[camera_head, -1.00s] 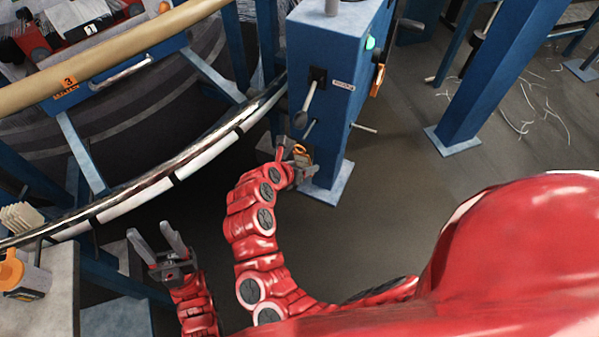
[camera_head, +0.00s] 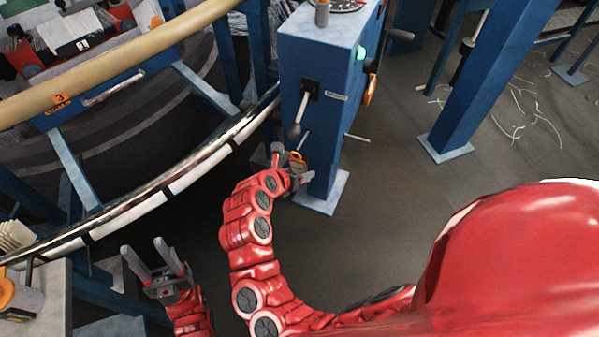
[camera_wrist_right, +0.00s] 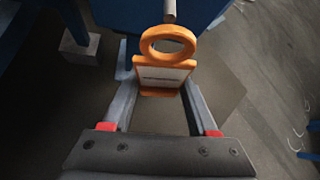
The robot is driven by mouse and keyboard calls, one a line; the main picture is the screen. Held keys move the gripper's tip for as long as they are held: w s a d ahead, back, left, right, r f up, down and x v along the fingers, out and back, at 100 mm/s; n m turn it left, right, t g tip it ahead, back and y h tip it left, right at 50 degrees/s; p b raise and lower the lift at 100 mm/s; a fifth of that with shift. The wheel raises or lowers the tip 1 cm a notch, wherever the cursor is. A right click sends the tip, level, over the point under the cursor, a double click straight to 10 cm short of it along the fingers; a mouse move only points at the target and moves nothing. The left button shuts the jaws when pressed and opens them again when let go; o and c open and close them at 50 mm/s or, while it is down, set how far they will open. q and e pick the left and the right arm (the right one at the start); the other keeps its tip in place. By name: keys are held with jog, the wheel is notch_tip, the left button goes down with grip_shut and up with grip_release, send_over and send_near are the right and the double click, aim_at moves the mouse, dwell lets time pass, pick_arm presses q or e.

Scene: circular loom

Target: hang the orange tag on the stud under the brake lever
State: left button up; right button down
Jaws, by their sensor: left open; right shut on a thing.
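The orange tag (camera_head: 297,161) has a ring on top and a pale label plate in the right wrist view (camera_wrist_right: 163,77). My right gripper (camera_head: 291,166) is shut on the tag's plate, ring outward. The stud (camera_head: 305,139) is a thin grey rod on the blue column's face, below the dark-knobbed brake lever (camera_head: 301,112). In the right wrist view the stud's end (camera_wrist_right: 169,14) is just above the ring; I cannot tell whether they touch, but it does not show in the ring's hole. My left gripper (camera_head: 145,250) is open and empty at lower left.
The blue column (camera_head: 325,70) stands on a foot plate. Another rod (camera_head: 357,137) sticks out on its right. The loom's curved shiny rail (camera_head: 190,168) passes left of my right arm. A grey table (camera_head: 50,305) is at lower left.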

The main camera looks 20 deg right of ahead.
jog(key=shift+w+d, duration=0.1)
jog(key=shift+w, duration=0.05)
jog(key=shift+w+d+b, duration=0.55)
jog(key=shift+w+d, duration=0.05)
jog(key=shift+w+d, duration=0.1)
dwell(0.4)
jog(key=shift+w+d+f, duration=0.1)
jog(key=shift+w+d, duration=0.05)
jog(key=shift+f+b, duration=0.15)
jog(key=shift+b, duration=0.4)
